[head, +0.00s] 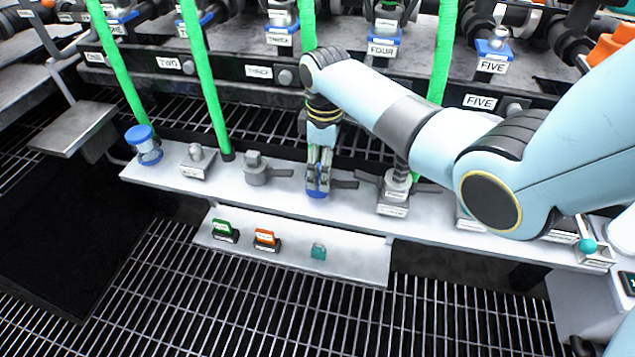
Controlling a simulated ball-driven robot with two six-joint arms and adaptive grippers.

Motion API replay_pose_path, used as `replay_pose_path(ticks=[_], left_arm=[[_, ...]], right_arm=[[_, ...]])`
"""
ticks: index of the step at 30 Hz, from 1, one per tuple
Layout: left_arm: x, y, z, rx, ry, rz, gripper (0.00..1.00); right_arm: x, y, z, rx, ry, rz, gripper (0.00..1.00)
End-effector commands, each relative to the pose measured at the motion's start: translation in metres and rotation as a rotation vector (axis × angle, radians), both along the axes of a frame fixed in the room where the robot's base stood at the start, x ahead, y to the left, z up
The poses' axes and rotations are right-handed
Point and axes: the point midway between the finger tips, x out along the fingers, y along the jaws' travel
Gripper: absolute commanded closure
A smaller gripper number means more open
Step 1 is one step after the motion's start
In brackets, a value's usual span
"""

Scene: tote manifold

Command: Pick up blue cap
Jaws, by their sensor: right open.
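Another small blue piece (317,194) shows at the fingertips of my right gripper (318,178), near the middle of the shelf. The right gripper points down with its fingers around or just above this blue piece; its jaws are open. The fingers partly hide the blue piece, so I cannot tell its full shape. My left gripper is not in view.
The grey shelf (225,180) also bears a small metal block (198,162), a grey fitting (256,170) and a labelled fitting (394,194). A lower ledge (352,260) holds green, orange and teal items. Green hoses (202,75) hang behind. Dark grating lies below.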

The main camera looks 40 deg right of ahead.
Motion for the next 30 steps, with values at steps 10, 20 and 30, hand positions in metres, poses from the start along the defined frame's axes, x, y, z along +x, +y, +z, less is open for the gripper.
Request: replay_pose_path(ticks=[10,20,30], left_arm=[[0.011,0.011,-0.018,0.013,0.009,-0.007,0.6],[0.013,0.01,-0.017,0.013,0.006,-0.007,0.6],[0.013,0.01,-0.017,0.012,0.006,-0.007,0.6]], right_arm=[[0.0,0.007,-0.048,-0.001,0.002,-0.001,0.21],[0.001,0.007,-0.047,-0.001,-0.001,-0.001,0.33],[0.001,0.007,-0.047,0.0,0.0,-0.001,0.77]])
